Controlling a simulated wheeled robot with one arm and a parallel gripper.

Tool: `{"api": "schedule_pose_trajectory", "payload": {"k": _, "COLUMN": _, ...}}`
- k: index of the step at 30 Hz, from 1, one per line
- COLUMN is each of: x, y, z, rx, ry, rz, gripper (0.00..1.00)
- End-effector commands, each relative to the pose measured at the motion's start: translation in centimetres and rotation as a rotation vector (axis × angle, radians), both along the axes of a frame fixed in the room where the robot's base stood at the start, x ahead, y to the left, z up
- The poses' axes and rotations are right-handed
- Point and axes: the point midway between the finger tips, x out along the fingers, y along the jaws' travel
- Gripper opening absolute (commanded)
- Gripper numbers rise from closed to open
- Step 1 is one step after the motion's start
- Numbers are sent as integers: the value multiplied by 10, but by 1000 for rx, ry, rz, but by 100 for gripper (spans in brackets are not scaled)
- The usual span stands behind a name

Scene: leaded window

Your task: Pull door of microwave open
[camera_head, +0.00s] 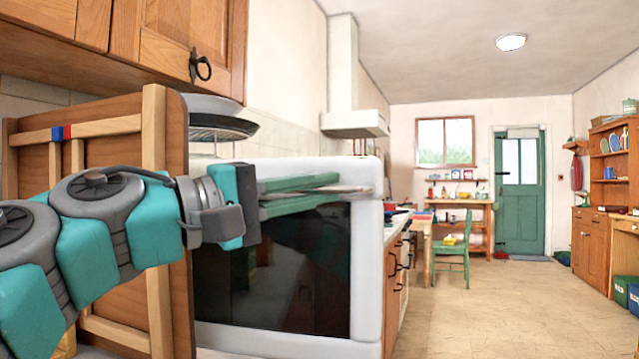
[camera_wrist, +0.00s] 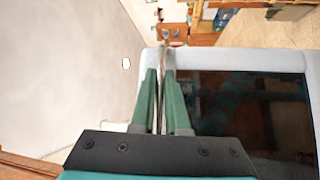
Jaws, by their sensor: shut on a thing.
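The microwave (camera_head: 370,245) is a white box with rounded edges and a dark glass door (camera_head: 290,280), standing at the centre of the head view. Its dark door also shows in the wrist view (camera_wrist: 250,110), right of the fingers. My gripper (camera_head: 338,185) reaches across the top of the door with its green fingers. In the wrist view my gripper (camera_wrist: 160,72) is shut on a thin, light metal bar, seemingly the door handle (camera_head: 358,190). The fingers hide most of the bar. I cannot tell whether the door stands slightly ajar.
A wooden rack or panel (camera_head: 155,210) stands just left of the microwave, behind my arm. A counter with drawers (camera_head: 395,265) runs right of the microwave. The floor (camera_head: 500,310) at right is open.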

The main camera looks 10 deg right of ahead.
Motion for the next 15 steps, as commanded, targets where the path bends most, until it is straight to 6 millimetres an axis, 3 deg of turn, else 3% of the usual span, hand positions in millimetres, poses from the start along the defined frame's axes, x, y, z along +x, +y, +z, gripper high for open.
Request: {"api": "schedule_pose_trajectory", "payload": {"k": 15, "x": -7, "y": 4, "z": -1, "rx": 1, "ry": 3, "rz": -26, "gripper": 0}}
